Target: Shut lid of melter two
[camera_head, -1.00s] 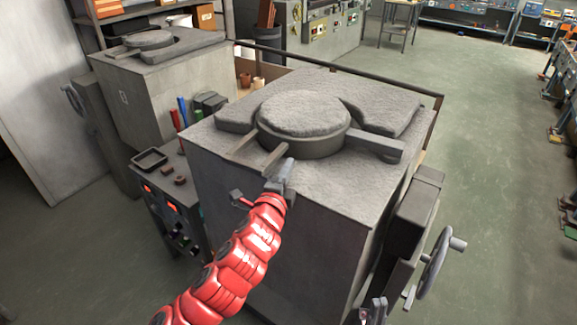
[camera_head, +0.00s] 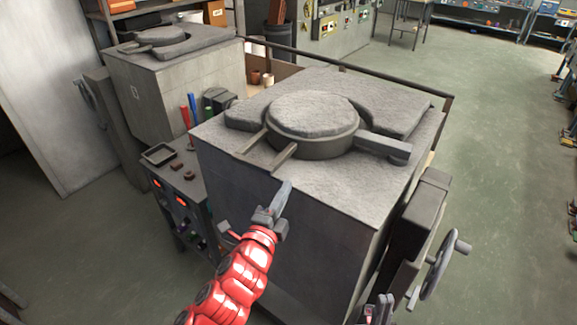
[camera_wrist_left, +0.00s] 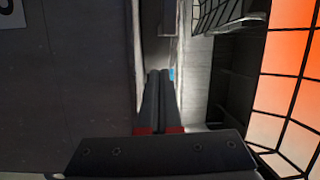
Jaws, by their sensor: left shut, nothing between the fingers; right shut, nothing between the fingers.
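The nearer melter (camera_head: 300,205) is a grey block with a rough stone-like top. Its round lid (camera_head: 313,115) lies flat within the curved collar on top, with short bars at its front left and a thick arm (camera_head: 383,143) at its right. I cannot read which melter is number two. My left gripper (camera_head: 284,190) is shut and empty, in front of the melter's front top edge, apart from the lid. Its shut fingers (camera_wrist_left: 160,100) also show in the left wrist view. My right gripper (camera_head: 378,311) is shut, partly cut off at the bottom edge.
A second melter (camera_head: 165,95) with a round lid (camera_head: 158,37) stands at the back left. A control box with a black tray (camera_head: 159,154) stands between them. A handwheel (camera_head: 440,265) sticks out at the near melter's right. Open floor lies to the right.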

